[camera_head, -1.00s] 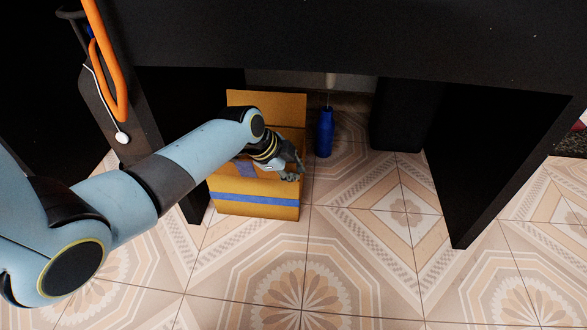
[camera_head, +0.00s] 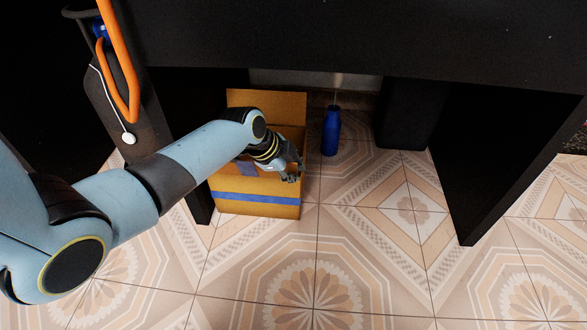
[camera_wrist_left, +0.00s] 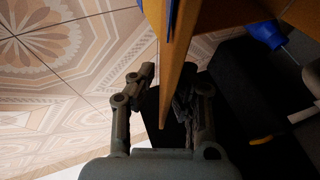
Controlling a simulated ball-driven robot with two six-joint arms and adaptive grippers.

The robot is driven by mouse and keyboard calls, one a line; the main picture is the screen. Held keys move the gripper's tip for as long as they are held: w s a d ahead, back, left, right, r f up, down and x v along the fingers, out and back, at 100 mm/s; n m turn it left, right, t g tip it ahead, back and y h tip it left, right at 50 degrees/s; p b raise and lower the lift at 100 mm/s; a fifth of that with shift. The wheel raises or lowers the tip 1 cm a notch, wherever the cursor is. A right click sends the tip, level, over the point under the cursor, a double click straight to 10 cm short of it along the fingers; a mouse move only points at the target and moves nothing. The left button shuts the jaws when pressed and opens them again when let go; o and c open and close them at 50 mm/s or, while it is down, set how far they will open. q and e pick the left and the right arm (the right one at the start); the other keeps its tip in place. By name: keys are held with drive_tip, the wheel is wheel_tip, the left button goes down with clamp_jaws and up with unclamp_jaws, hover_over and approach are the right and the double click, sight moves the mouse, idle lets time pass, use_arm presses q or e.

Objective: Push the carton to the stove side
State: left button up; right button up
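The open yellow-brown carton (camera_head: 240,207) with a blue stripe stands on the tiled floor, under the edge of a black counter. In the head view my left gripper (camera_head: 292,172) reaches over it to its right side. My arm hides part of the carton. No stove is clearly recognisable in view. My right gripper is not in view.
A blue cylinder (camera_head: 331,132) stands on the floor right of the carton, with a gap between them. Black counter supports stand left (camera_head: 202,201) and right (camera_head: 490,160). An orange tube (camera_head: 121,60) hangs at upper left. The front floor is clear.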

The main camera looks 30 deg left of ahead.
use_arm(q)
drive_tip(key=o, duration=0.3)
drive_tip(key=shift+r, duration=0.1)
drive_tip(key=v, duration=1.1)
drive_tip(key=shift+s+r, duration=0.25)
drive_tip(key=shift+r, duration=0.1)
